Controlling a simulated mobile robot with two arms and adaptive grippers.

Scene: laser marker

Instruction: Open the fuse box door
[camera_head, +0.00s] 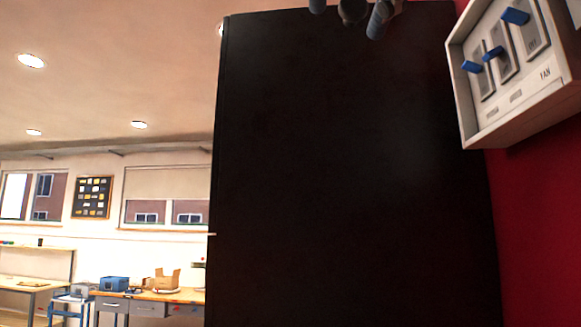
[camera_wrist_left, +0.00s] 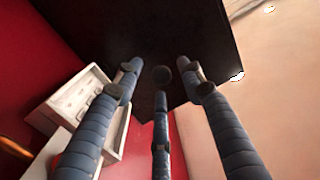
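A large, plain black panel (camera_head: 350,160) fills the middle of the head view, next to the red wall. I cannot tell whether it is the fuse box door or another surface. It also shows behind the fingers in the left wrist view (camera_wrist_left: 150,30). No handle shows on it. My left gripper (camera_head: 350,10) is at the top edge of the head view, in front of the panel's upper part, mostly cut off. In the left wrist view its blue-grey fingers (camera_wrist_left: 160,88) are spread apart with nothing visible between them. Contact with the panel is unclear. My right gripper is out of view.
A white switch box (camera_head: 480,128) with blue levers and a "FAN" label is on the red wall (camera_head: 535,220), right of the panel. It also shows in the left wrist view (camera_wrist_left: 60,108). Far left are a workbench (camera_head: 150,296) and windows (camera_head: 165,200).

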